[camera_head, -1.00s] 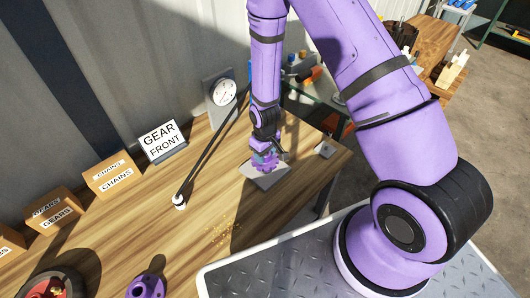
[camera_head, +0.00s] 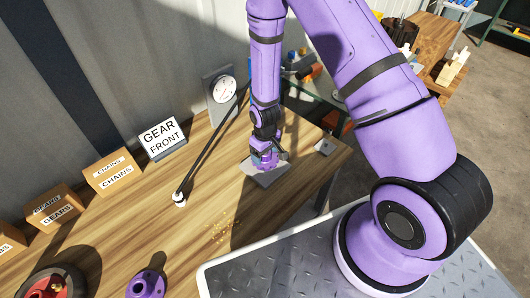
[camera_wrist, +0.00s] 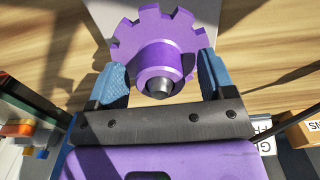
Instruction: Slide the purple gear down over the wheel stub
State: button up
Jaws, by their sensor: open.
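The purple gear (camera_wrist: 166,33) has broad square teeth and a round raised hub. It lies over a grey plate (camera_head: 262,178) on the wooden bench. In the wrist view a dark grey metal stub tip (camera_wrist: 160,86) shows in the hub's bore, so the gear is around it. How low the gear sits on the stub is hidden. My gripper (camera_wrist: 161,62) is open, with one blue finger on each side of the hub and narrow gaps between. In the head view my gripper (camera_head: 264,156) is low over the plate and covers most of the gear.
A thin dark rod with a white end (camera_head: 179,198) stands left of the plate, near a dial gauge (camera_head: 223,89). A "GEAR FRONT" sign (camera_head: 161,139) and labelled boxes (camera_head: 112,170) line the back. A purple part (camera_head: 147,284) and a red-black wheel (camera_head: 55,284) sit in front.

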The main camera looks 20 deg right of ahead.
notch_tip(320, 180, up, 11)
jog(key=shift+f, duration=0.1)
dwell(0.5)
dwell(0.3)
jog(key=s+d+r+m+t, duration=0.1)
jog(key=s+d+r, duration=0.15)
jog(key=r, duration=1.05)
jog(key=s+d+r+m+t, duration=0.1)
jog(key=s+r+t, duration=0.15)
jog(key=r, duration=1.05)
jog(key=s+d+r+m+t, duration=0.1)
jog(key=s+r, duration=0.6)
jog(key=s, duration=0.2)
jog(key=s+d+r+m, duration=0.1)
jog(key=s+d+r, duration=0.1)
jog(key=s+r, duration=0.5)
jog(key=s, duration=0.3)
jog(key=shift+d+m+t, duration=0.2)
jog(key=shift+m+t, duration=0.1)
jog(key=shift+t, duration=0.05)
